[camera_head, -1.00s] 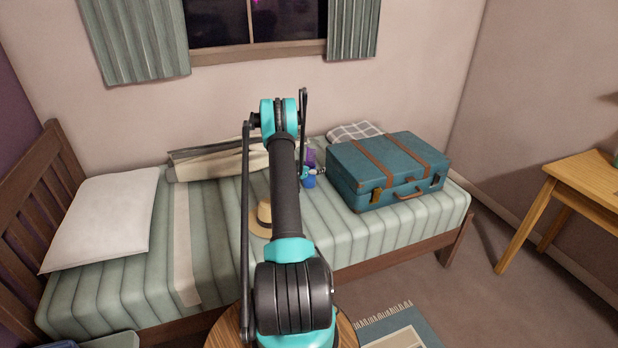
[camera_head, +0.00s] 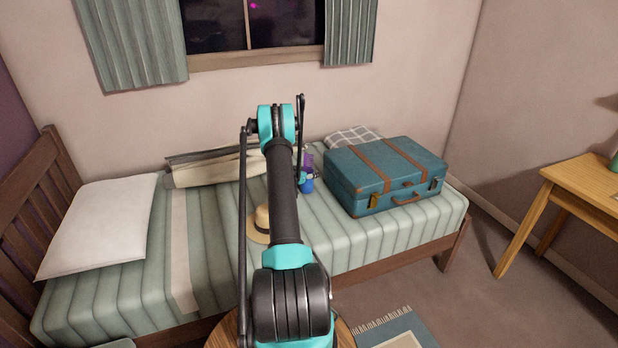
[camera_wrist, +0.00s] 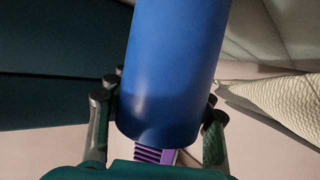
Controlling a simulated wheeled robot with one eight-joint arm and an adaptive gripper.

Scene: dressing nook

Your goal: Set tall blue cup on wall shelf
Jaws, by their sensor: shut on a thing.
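The tall blue cup (camera_wrist: 170,70) fills the middle of the wrist view, between the two dark fingers of my gripper (camera_wrist: 159,108). The gripper is shut on it, with a finger on each side. My gripper is mostly hidden behind my arm there. I cannot tell the cup's height above the bed. No wall shelf shows in either view.
A teal suitcase (camera_head: 350,182) lies on the striped bed (camera_head: 215,240). A straw hat (camera_head: 262,220) and a white pillow (camera_head: 100,225) are on the bed. A wooden table (camera_head: 575,175) stands at the right. A purple object (camera_head: 308,160) is near the cup. Floor shows front right.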

